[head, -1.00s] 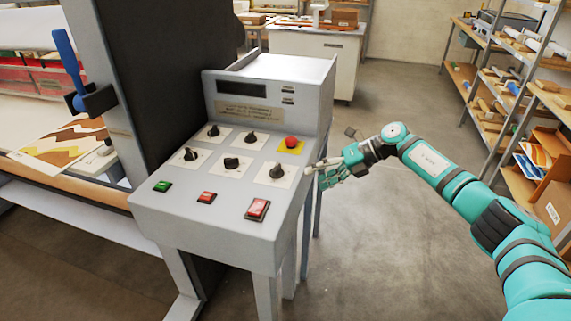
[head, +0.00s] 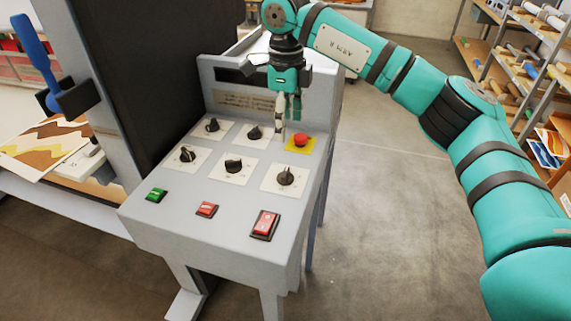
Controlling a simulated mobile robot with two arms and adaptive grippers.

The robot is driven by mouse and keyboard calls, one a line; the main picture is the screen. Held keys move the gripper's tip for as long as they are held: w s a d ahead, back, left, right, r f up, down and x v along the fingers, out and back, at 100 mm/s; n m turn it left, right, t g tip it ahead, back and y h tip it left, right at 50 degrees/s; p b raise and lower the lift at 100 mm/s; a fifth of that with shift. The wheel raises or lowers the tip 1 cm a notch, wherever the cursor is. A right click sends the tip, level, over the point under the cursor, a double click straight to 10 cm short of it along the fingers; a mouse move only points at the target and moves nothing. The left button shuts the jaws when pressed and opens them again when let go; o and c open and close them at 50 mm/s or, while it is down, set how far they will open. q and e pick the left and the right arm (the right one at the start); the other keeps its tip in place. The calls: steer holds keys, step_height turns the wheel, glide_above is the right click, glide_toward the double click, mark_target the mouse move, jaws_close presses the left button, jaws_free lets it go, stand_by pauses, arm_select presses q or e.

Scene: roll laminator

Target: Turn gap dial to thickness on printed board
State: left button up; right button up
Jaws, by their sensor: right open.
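The grey console panel (head: 245,211) carries several black dials on white plates. In the back row are a left dial (head: 211,125) and a right dial (head: 254,132). In the front row are a left dial (head: 187,154), a middle dial (head: 233,166) and a right dial (head: 285,176). I cannot tell which is the gap dial. A tan printed plate (head: 240,100) on the upright face has text too small to read, partly near my gripper. My right gripper (head: 288,122) is open and empty, pointing down over the panel's back right, beside the red knob. My left gripper is out of view.
A red mushroom knob (head: 300,139) on yellow stands close to my right fingertips. Green (head: 156,195), small red (head: 206,209) and larger red (head: 265,224) switches line the front. A tall black machine side (head: 130,80) rises left. Shelves stand right; the floor between is clear.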

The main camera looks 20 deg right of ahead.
steer(key=p, duration=0.1)
glide_above(285, 172)
step_height(285, 172, down, 6)
steer(key=shift+f, duration=0.1)
step_height(285, 172, down, 7)
steer(key=shift+r+p, duration=0.1)
steer(key=shift+p, duration=1.05)
steer(key=shift+w+f, duration=0.1)
steer(key=shift+f, duration=0.45)
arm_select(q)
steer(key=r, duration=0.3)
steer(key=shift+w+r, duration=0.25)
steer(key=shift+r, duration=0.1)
arm_select(e)
steer(key=c, duration=1.2)
